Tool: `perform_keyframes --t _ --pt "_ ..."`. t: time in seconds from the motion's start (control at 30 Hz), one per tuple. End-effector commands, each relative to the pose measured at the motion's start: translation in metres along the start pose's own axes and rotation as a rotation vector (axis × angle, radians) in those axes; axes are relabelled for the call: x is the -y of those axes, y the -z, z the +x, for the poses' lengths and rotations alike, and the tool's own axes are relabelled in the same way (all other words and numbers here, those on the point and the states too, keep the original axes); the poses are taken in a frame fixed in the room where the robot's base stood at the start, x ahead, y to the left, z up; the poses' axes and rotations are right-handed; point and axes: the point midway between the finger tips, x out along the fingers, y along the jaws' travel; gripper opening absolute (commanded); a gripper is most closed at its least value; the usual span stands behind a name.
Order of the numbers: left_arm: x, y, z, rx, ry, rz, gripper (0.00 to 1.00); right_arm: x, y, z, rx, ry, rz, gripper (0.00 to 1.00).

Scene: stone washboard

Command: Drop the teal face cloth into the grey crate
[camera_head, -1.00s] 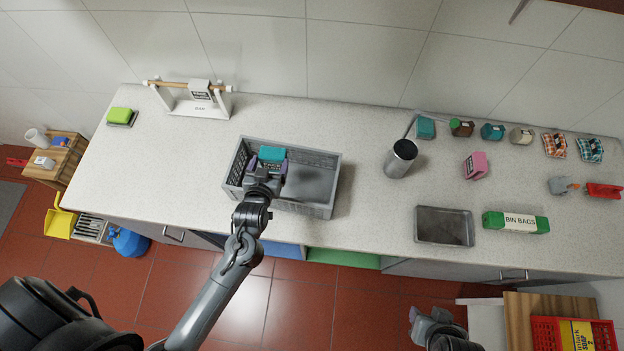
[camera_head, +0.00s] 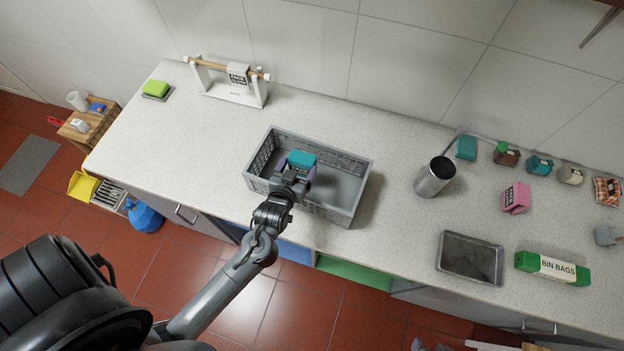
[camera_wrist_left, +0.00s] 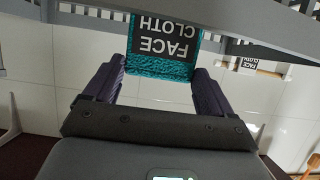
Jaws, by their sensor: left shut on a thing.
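The teal face cloth (camera_head: 302,158) is a folded block with a dark label reading FACE CLOTH. My left gripper (camera_head: 296,172) is shut on it, and the wrist view shows the cloth (camera_wrist_left: 162,50) between the two purple fingers. In the head view the cloth is over the left half of the grey crate (camera_head: 345,214), within its rim. How far it is above the crate's floor I cannot tell. The crate's slotted wall (camera_wrist_left: 80,17) crosses the top of the wrist view. My right gripper (camera_head: 428,347) barely shows at the bottom edge.
The crate's right half looks empty. A metal canister (camera_head: 434,177), a pink box (camera_head: 515,198), a dark metal tray (camera_head: 470,258) and a bin bags box (camera_head: 552,267) stand to the right. A white rail stand (camera_head: 232,85) and a green sponge (camera_head: 156,88) are at the back left.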

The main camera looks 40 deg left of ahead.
Motion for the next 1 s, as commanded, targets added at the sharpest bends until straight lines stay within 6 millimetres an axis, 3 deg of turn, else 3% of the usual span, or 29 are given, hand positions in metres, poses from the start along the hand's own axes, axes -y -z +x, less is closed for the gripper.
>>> perform_keyframes --t 0.13,0.17,0.27,0.67,1.0 --pt "0.0 0.001 0.0 0.0 0.0 0.0 0.55 -0.002 0.0 -0.001 0.001 -0.004 -0.004 0.43" --pt "0.0 0.001 0.0 0.0 0.0 0.0 0.87 -0.002 0.0 -0.001 0.001 -0.005 -0.005 0.43" --pt "0.0 0.001 0.0 0.0 0.0 0.0 1.0 -0.002 0.0 -0.001 0.001 -0.005 -0.005 0.43" --pt "0.0 -0.001 -0.011 0.002 -0.001 0.0 1.0 -0.001 0.0 0.001 0.0 -0.001 0.001 0.43" --pt "0.0 -0.002 -0.067 0.003 -0.001 -0.002 1.0 0.001 -0.002 0.006 -0.001 0.003 0.006 0.43"
